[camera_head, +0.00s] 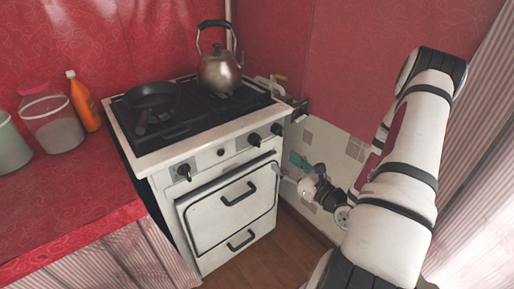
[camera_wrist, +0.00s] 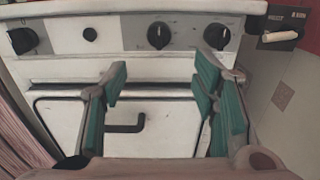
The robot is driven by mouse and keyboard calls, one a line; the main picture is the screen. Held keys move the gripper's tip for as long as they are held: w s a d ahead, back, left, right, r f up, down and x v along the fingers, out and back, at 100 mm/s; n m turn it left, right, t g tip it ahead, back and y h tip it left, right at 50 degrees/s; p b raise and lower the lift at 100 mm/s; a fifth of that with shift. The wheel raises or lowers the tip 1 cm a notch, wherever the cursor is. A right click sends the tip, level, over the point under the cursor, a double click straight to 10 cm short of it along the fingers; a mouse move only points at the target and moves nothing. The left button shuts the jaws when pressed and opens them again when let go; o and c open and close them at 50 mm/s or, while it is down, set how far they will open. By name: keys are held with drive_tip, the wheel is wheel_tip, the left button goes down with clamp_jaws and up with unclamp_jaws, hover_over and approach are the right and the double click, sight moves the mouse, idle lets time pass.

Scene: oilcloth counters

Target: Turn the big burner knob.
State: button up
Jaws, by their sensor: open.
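The white stove's front panel (camera_head: 210,157) carries several black knobs. In the head view there is a left knob (camera_head: 184,172), a small round one (camera_head: 221,152), a middle-right knob (camera_head: 254,139) and a right knob (camera_head: 277,128). The wrist view shows the left knob (camera_wrist: 23,40), the small one (camera_wrist: 90,34), the middle-right knob (camera_wrist: 158,35) and the right knob (camera_wrist: 217,36). I cannot tell which serves the big burner. My gripper (camera_wrist: 161,80) is open and empty, its teal fingers in front of the stove, spread below the panel. In the head view it (camera_head: 300,161) is right of the oven door.
A kettle (camera_head: 219,72) and a black pan (camera_head: 152,95) stand on the stove top. The oven door handle (camera_head: 238,194) sticks out below the knobs. A red counter (camera_head: 65,205) with jars and an orange bottle (camera_head: 84,105) adjoins on the left. A wall valve (camera_wrist: 281,36) is at right.

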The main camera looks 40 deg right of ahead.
sight(256, 141)
drive_tip(key=w+b, duration=0.1)
drive_tip(key=w, duration=1.2)
drive_tip(key=shift+a, duration=0.25)
drive_tip(key=shift+w, duration=0.1)
drive_tip(key=c, duration=1.2)
